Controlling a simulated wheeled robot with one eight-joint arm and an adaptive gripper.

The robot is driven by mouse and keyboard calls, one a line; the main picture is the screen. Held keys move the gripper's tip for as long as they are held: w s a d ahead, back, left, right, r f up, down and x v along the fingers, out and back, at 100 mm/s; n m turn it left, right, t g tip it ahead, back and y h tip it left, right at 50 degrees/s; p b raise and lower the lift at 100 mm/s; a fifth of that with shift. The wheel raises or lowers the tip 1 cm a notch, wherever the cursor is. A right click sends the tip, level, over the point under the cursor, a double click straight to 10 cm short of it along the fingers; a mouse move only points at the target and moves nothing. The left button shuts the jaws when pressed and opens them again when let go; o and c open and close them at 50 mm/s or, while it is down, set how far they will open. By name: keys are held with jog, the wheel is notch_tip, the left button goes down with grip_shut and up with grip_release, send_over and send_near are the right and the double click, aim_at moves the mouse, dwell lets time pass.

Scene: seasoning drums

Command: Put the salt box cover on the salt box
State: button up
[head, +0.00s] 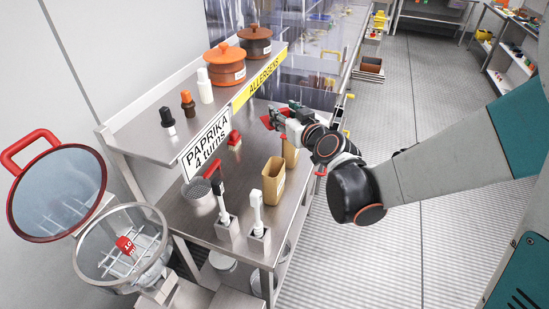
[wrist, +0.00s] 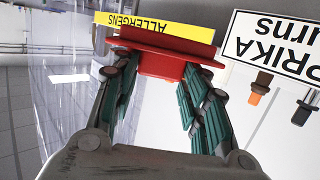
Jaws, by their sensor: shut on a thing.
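My gripper (head: 276,122) is shut on a red cover (wrist: 165,57), which has a wide flat plate and a narrower block between the fingers. The cover also shows at the fingertips in the head view (head: 267,122). It is held above the steel counter, in front of the shelf edge. Two tan boxes stand on the counter: a nearer one (head: 273,182) with an open top, and a farther one (head: 291,155) below my gripper, partly hidden by it. Their labels are too small to read, so I cannot tell which is the salt box.
Another red piece (head: 234,139) sits on the counter near the shelf. The shelf (head: 135,127) carries shakers, an orange pot (head: 225,65) and a brown pot. A clear drum (head: 125,250) with its lid open is at left.

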aim_at(277, 174)
jog(key=shift+a+r, duration=0.75)
jog(key=shift+a, duration=0.05)
jog(key=shift+a+f, duration=0.1)
jog(key=shift+a, duration=0.15)
notch_tip(277, 174, down, 20)
jog(key=b, duration=1.4)
jog(key=shift+r, duration=0.2)
jog(key=shift+f, duration=0.1)
jog(key=o, duration=0.9)
jog(key=shift+c, duration=0.2)
